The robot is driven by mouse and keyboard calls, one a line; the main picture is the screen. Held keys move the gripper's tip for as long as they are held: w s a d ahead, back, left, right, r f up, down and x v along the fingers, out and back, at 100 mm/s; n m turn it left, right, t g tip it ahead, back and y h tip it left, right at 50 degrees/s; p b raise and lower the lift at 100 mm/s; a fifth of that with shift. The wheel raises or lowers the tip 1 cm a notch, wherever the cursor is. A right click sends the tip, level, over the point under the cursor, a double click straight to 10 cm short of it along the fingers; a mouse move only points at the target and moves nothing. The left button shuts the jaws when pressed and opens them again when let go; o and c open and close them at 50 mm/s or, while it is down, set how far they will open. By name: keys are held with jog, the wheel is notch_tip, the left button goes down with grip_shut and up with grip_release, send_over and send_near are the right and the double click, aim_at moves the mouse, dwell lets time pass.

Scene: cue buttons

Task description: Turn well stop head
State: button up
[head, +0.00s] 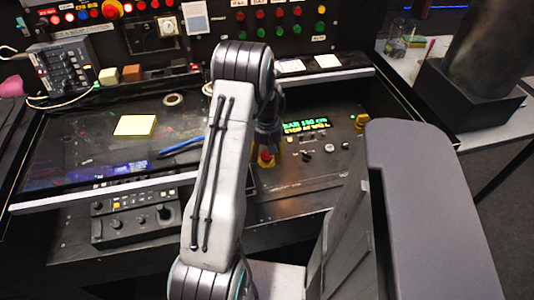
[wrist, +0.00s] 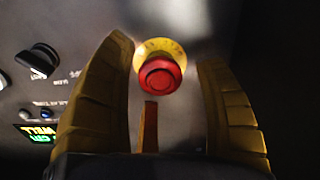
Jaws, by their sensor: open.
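The well stop head appears to be a red mushroom button on a yellow collar. In the wrist view the red head (wrist: 160,76) lies between the two finger ends, with the yellow collar (wrist: 158,47) behind it. My gripper (wrist: 165,60) is open, one yellow-brown finger on each side, with dark gaps between the fingers and the head. I cannot tell how far the head is in depth. In the head view the red head (head: 266,156) shows just below my dark gripper (head: 268,140), partly covered by it.
A black knob (wrist: 40,60) and a lit green label (wrist: 38,132) are left of my gripper in the wrist view. On the console are a green display (head: 305,126), a yellow button (head: 361,120), a blue pen (head: 182,147) and a yellow note pad (head: 135,125).

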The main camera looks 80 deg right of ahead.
jog(key=c, duration=1.2)
jog(key=m+b, duration=0.1)
jog(key=m, duration=0.2)
jog(key=shift+a+f+m, duration=0.1)
jog(key=shift+m, duration=0.3)
jog(key=shift+m+b, duration=0.55)
jog(key=shift+m, duration=1.45)
